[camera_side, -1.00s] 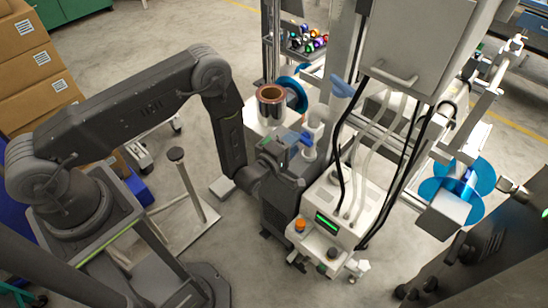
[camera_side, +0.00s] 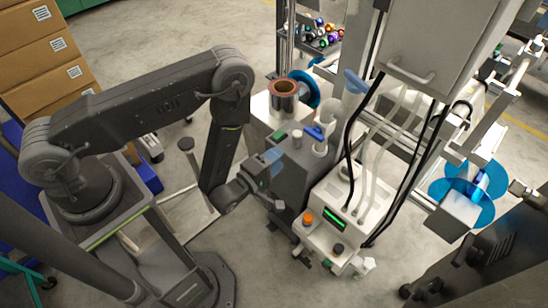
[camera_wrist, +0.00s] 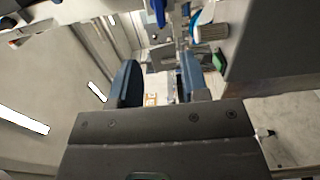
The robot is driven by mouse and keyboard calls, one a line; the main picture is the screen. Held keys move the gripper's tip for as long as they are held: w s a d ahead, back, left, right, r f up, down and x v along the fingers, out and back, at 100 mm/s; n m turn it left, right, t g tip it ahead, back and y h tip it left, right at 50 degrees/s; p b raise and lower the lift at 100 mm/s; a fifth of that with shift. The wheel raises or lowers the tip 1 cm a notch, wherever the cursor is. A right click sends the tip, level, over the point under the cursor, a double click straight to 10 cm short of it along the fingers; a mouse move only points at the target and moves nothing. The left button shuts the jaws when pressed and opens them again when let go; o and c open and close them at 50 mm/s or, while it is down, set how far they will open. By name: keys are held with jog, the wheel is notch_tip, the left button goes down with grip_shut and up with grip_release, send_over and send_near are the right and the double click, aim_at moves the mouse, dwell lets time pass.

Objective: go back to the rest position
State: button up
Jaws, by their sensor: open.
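My gripper (camera_side: 274,163) is at the end of my arm, low beside the dark grey cabinet of the machine in the side view. Its bluish jaws point right, toward the cabinet. In the wrist view my gripper (camera_wrist: 158,85) shows two blue-grey fingers standing apart with nothing between them. A film reel with a copper-coloured rim (camera_side: 284,92) stands on the white box behind the cabinet, clear of my gripper.
The white control box (camera_side: 345,215) with a green display stands right of my gripper. Blue reels (camera_side: 462,190) sit on the machine at right. A thin post (camera_side: 187,146) stands left of my forearm. Cardboard boxes (camera_side: 40,40) are stacked at far left.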

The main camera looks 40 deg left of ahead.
jog(key=w+r+m+g, duration=0.3)
jog(key=w+r, duration=0.4)
jog(key=r, duration=0.5)
notch_tip(320, 180, up, 10)
jog(key=s+a+r+m+g, duration=0.1)
jog(key=s+a+m+g, duration=0.15)
jog(key=m, duration=0.25)
jog(key=s+a+r+m+g, duration=0.1)
jog(key=s+r+m+g, duration=0.1)
jog(key=s, duration=0.5)
jog(key=s+a+r+m+g, duration=0.2)
jog(key=s+r+m, duration=0.2)
jog(key=s, duration=0.4)
jog(key=s+a+r+m+g, duration=0.2)
jog(key=s+r+m+g, duration=0.1)
jog(key=s, duration=0.5)
notch_tip(320, 180, up, 2)
jog(key=shift+s+r+m, duration=0.1)
jog(key=shift+s+m, duration=0.15)
jog(key=shift+m, duration=0.35)
